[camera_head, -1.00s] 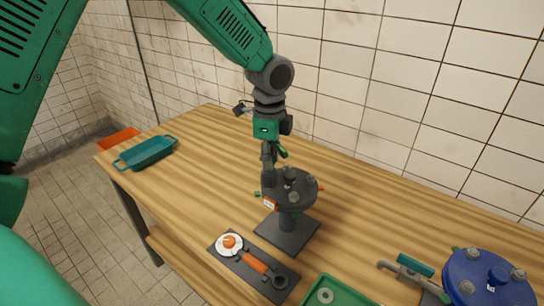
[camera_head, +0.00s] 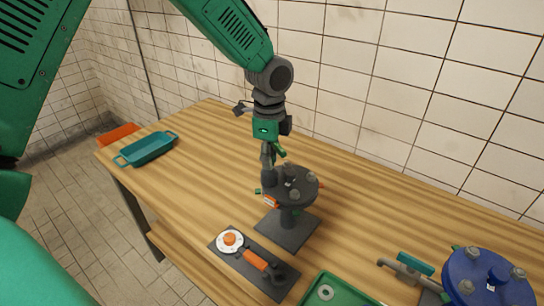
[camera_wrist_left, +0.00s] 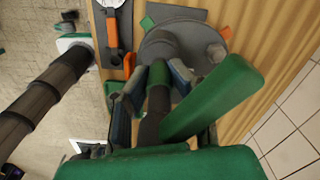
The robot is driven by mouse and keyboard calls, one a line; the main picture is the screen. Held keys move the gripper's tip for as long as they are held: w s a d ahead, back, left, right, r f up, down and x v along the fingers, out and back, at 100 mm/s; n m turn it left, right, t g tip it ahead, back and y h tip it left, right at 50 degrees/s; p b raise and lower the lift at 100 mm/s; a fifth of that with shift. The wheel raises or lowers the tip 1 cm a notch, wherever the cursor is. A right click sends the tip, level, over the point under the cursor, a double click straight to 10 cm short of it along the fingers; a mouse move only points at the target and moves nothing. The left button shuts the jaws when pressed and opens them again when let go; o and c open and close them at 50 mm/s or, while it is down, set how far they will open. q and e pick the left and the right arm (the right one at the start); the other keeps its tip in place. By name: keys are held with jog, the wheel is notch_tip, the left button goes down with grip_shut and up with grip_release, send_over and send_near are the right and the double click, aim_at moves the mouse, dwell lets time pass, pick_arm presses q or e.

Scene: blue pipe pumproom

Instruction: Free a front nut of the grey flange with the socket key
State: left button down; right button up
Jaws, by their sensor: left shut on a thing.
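The grey flange (camera_head: 303,188) stands on a dark pedestal with a square base on the wooden bench, with several nuts on its top face. It also shows in the left wrist view (camera_wrist_left: 198,37). My left gripper (camera_head: 268,160) hangs over the flange's left side, pointing down. In the left wrist view its fingers (camera_wrist_left: 156,84) are shut on the socket key (camera_wrist_left: 156,100), a dark shaft with a green part. The key's lower end reaches the flange's edge; the nut under it is hidden, so I cannot tell how it is seated. My right gripper is not in view.
A dark board (camera_head: 224,252) with an orange-handled tool (camera_head: 255,260) lies in front of the pedestal. A green tray (camera_head: 335,286) is at the front edge, a blue flange (camera_head: 487,278) at the right. A teal bin (camera_head: 147,149) is at the far left. A tiled wall stands behind.

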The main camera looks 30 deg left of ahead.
pick_arm(q)
jog(key=shift+a+f, duration=0.1)
jog(key=shift+f, duration=0.05)
dwell(0.6)
jog(key=shift+w, duration=0.1)
jog(key=shift+r, duration=0.9)
jog(key=shift+a+f, duration=0.15)
jog(key=shift+a, duration=0.1)
jog(key=shift+w+m, duration=0.1)
jog(key=shift+m, duration=0.2)
jog(key=shift+d, duration=0.1)
jog(key=shift+s+d, duration=0.25)
